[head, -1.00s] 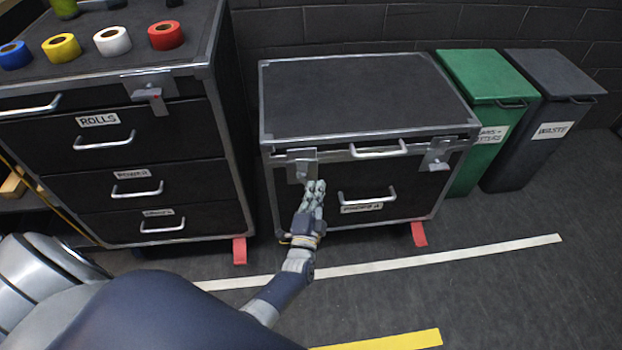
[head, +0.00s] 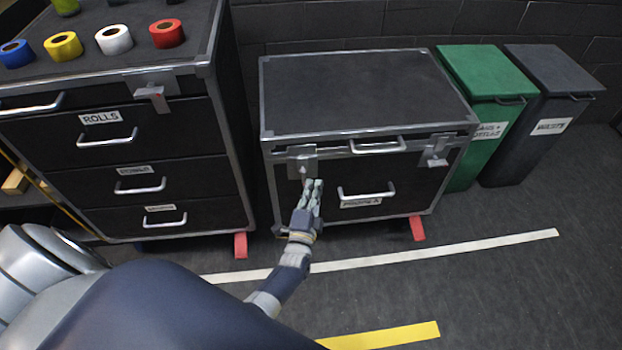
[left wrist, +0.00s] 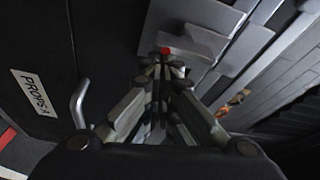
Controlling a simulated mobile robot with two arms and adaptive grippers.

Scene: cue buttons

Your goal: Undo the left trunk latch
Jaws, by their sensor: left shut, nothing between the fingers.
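The black trunk (head: 365,95) with metal edges stands in the middle of the head view. Its left latch (head: 302,160) is a grey metal plate with a lever at the front left, just under the lid edge. My left gripper (head: 313,184) is shut and empty, just below and in front of this latch. In the left wrist view my fingertips (left wrist: 163,66) are close under the latch (left wrist: 195,38), near a red mark on it. I cannot tell whether they touch. The right latch (head: 437,154) is at the front right. My right gripper is not in view.
The trunk's front has a lid handle (head: 377,146) and a lower handle (head: 366,191). A drawer cabinet (head: 190,185) stands close on the left, with tape rolls on top. A green bin (head: 487,75) and a grey bin (head: 550,75) stand right. Open floor lies in front.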

